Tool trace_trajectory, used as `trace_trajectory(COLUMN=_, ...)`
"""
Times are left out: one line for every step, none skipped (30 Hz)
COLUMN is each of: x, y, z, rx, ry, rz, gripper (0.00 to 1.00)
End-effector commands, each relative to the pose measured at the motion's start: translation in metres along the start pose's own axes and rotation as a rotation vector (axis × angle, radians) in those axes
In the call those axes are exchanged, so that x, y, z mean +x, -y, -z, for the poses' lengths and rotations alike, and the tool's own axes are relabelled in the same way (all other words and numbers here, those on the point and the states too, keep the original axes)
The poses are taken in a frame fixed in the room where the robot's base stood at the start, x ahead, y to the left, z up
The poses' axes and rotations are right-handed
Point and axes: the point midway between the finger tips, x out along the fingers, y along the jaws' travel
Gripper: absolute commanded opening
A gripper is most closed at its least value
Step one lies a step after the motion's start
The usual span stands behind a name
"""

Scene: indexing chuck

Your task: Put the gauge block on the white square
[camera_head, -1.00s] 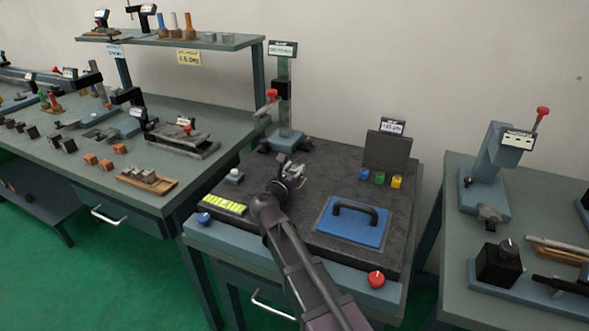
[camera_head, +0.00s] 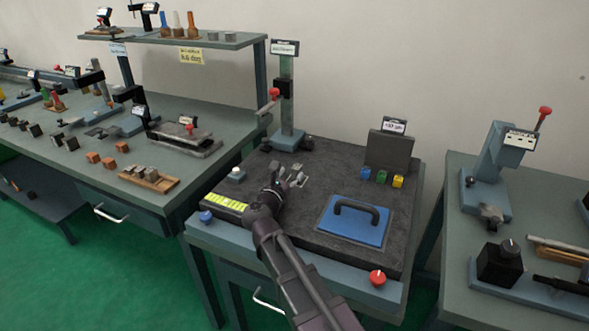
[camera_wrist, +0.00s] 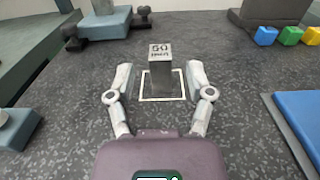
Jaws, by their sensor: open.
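The gauge block (camera_wrist: 160,75) is a grey upright block marked 50 in the wrist view. It stands inside the white square (camera_wrist: 143,97), a thin white outline on the dark speckled plate. My gripper (camera_wrist: 158,77) is open, with one finger on each side of the block and gaps between the fingers and the block. The block's base shows inside the outline, with its far side hidden. In the head view my gripper (camera_head: 283,178) is low over the dark plate, and small grey shapes by its fingers are too small to tell apart.
A gauge stand (camera_head: 285,100) rises behind my gripper. A blue plate with a black handle (camera_head: 352,222) lies to the right. Small coloured blocks (camera_head: 381,177) sit by a dark upright block. A small pale button (camera_head: 237,173) is to the left. Bare plate lies between.

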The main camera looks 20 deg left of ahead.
Motion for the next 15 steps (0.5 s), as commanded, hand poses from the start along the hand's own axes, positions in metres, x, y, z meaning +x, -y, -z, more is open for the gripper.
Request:
trace_trajectory(x=-0.012, y=0.001, z=0.000, rx=0.000, ry=0.000, rz=-0.003, gripper=0.68)
trace_trajectory(x=-0.017, y=0.001, z=0.000, rx=0.000, ry=0.000, rz=-0.003, gripper=0.68)
trace_trajectory(x=-0.024, y=0.002, z=0.000, rx=0.000, ry=0.000, rz=-0.002, gripper=0.68)
trace_trajectory(x=-0.029, y=0.002, z=0.000, rx=0.000, ry=0.000, rz=-0.002, gripper=0.68)
trace_trajectory(x=-0.034, y=0.001, z=0.000, rx=0.000, ry=0.000, rz=-0.003, gripper=0.68)
trace_trajectory(x=-0.040, y=0.001, z=0.000, rx=0.000, ry=0.000, rz=-0.003, gripper=0.68)
trace_trajectory(x=-0.044, y=0.001, z=0.000, rx=0.000, ry=0.000, rz=-0.002, gripper=0.68)
trace_trajectory(x=-0.048, y=0.001, z=0.000, rx=0.000, ry=0.000, rz=-0.002, gripper=0.68)
trace_trajectory(x=-0.053, y=0.001, z=0.000, rx=0.000, ry=0.000, rz=-0.002, gripper=0.68)
trace_trajectory(x=-0.057, y=0.001, z=0.000, rx=0.000, ry=0.000, rz=-0.002, gripper=0.68)
trace_trajectory(x=-0.059, y=0.001, z=0.000, rx=0.000, ry=0.000, rz=-0.002, gripper=0.68)
trace_trajectory(x=-0.063, y=0.001, z=0.000, rx=0.000, ry=0.000, rz=-0.001, gripper=0.68)
trace_trajectory(x=-0.065, y=0.001, z=0.000, rx=0.000, ry=0.000, rz=-0.001, gripper=0.68)
trace_trajectory(x=-0.067, y=0.001, z=0.000, rx=0.000, ry=0.000, rz=0.000, gripper=0.68)
trace_trajectory(x=-0.069, y=0.001, z=0.000, rx=0.000, ry=0.000, rz=-0.001, gripper=0.68)
